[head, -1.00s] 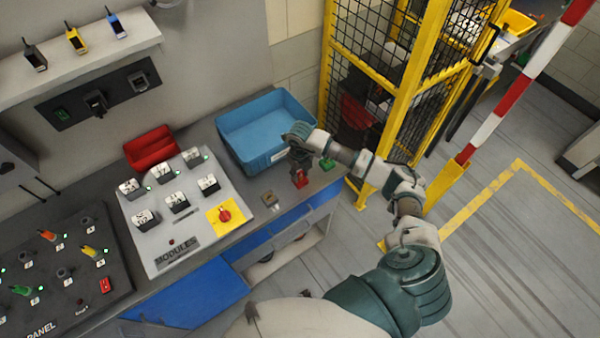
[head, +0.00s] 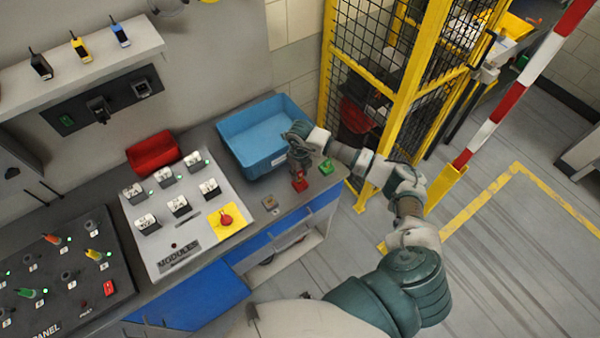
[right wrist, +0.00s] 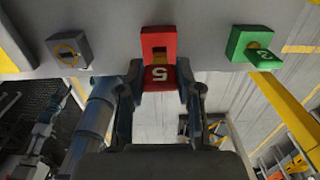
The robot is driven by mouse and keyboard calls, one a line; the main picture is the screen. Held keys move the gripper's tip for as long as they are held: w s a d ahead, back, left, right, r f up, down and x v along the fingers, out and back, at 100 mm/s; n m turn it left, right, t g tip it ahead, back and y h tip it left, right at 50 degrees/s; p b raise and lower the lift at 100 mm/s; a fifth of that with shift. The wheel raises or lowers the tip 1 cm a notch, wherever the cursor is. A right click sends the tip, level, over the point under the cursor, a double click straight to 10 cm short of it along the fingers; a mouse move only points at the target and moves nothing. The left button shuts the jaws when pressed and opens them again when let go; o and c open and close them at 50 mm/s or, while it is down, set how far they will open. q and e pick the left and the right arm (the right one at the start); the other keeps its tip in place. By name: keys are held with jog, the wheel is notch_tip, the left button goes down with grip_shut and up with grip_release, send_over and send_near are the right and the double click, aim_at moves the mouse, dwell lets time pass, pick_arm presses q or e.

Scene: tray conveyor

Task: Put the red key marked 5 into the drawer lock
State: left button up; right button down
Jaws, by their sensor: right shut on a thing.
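The red key marked 5 (right wrist: 158,76) is between the fingertips of my right gripper (right wrist: 160,82) in the right wrist view. Its far end meets a red block with a dark slot (right wrist: 158,39); I cannot tell how deep it sits there. In the head view my right gripper (head: 299,173) is over the red block (head: 300,184) at the counter's front edge, and the key is mostly hidden. The grey block with a round keyhole face (head: 270,202), likely the drawer lock, is left of it; it also shows in the right wrist view (right wrist: 68,50). My left gripper is not in view.
A green block (head: 327,166) with a key marked 2 (right wrist: 264,60) stands to the right. A blue bin (head: 262,165) is behind my right gripper. The modules panel (head: 185,215) lies left, and a yellow-framed mesh cage (head: 405,95) rises at the right.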

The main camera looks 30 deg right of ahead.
aim_at(300, 171)
jog(key=shift+r, duration=0.15)
jog(key=shift+r+p, duration=1.35)
jog(key=shift+r, duration=0.65)
